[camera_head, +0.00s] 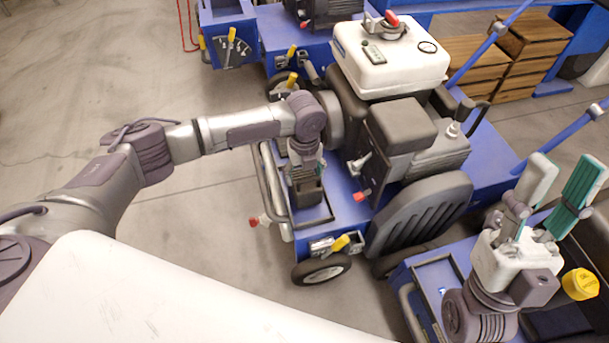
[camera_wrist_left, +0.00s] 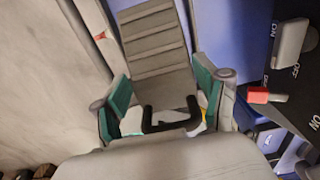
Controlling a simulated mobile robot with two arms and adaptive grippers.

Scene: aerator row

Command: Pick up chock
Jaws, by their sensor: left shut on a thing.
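The chock (camera_wrist_left: 155,35) is a grey, ribbed wedge with a black handle (camera_wrist_left: 168,118) in the left wrist view. In the head view, the chock (camera_head: 306,194) shows as a dark block below my left gripper, at the framed tray area of the blue machine. My left gripper (camera_wrist_left: 163,100) is shut at the chock's handle end, with its green pads on either side. Its fingers are mostly hidden in the head view. I cannot tell whether the chock touches the tray. My right gripper (camera_head: 567,172) is open and empty at the right, green pad showing.
The blue wheeled machine (camera_head: 345,205) carries an engine with a white tank (camera_head: 388,58). A red-tipped lever (camera_head: 361,195) and a yellow-handled valve (camera_head: 341,242) are close to the chock. Wooden crates (camera_head: 530,38) stand behind. Open floor (camera_head: 190,220) lies to the left.

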